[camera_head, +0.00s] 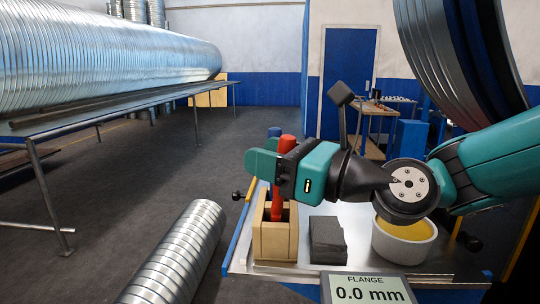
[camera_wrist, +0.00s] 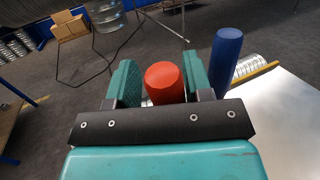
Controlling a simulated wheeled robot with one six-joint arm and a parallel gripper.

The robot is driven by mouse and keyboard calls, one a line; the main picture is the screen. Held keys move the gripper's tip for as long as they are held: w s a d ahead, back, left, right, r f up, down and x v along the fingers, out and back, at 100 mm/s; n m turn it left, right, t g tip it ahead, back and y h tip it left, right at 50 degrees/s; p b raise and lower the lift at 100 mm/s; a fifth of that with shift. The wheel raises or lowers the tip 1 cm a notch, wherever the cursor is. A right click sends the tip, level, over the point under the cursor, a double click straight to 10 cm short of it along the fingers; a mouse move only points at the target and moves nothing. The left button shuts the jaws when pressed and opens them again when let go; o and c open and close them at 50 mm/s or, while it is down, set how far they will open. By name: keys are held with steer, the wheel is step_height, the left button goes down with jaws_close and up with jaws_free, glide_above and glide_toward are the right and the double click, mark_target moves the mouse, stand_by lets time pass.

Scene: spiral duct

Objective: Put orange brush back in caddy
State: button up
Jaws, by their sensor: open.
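The orange brush (camera_head: 278,207) shows as an orange-red handle standing nearly upright, its lower end inside the tan caddy (camera_head: 273,243). Its rounded top also shows in the wrist view (camera_wrist: 166,84). My gripper (camera_head: 264,160) is above the caddy at the upper part of the handle. In the wrist view my gripper (camera_wrist: 158,76) is open, with one green finger on each side of the handle. A gap shows at the left finger; contact at the right one is unclear. The brush's lower end is hidden by the caddy walls.
A blue handle (camera_wrist: 226,57) stands right of the brush in the wrist view. A dark grey block (camera_head: 327,240) and a white bowl with yellow contents (camera_head: 404,238) are on the metal worktop right of the caddy. A spiral duct (camera_head: 178,255) lies to the left.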

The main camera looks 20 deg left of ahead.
steer(key=shift+r, duration=0.55)
steer(key=s+d+f+b, duration=0.1)
steer(key=s+d+b, duration=0.15)
steer(key=d, duration=0.95)
steer(key=s+d+f+n+g+h, duration=0.1)
steer(key=s+d+f+n+h, duration=0.5)
steer(key=n, duration=0.7)
steer(key=s+d+f+n+g+h+p, duration=0.1)
steer(key=s+d+f+n+h, duration=0.5)
steer(key=n, duration=0.7)
steer(key=d+f+h, duration=0.2)
steer(key=d, duration=0.2)
steer(key=shift+s+d+g, duration=0.15)
steer(key=shift+g, duration=0.25)
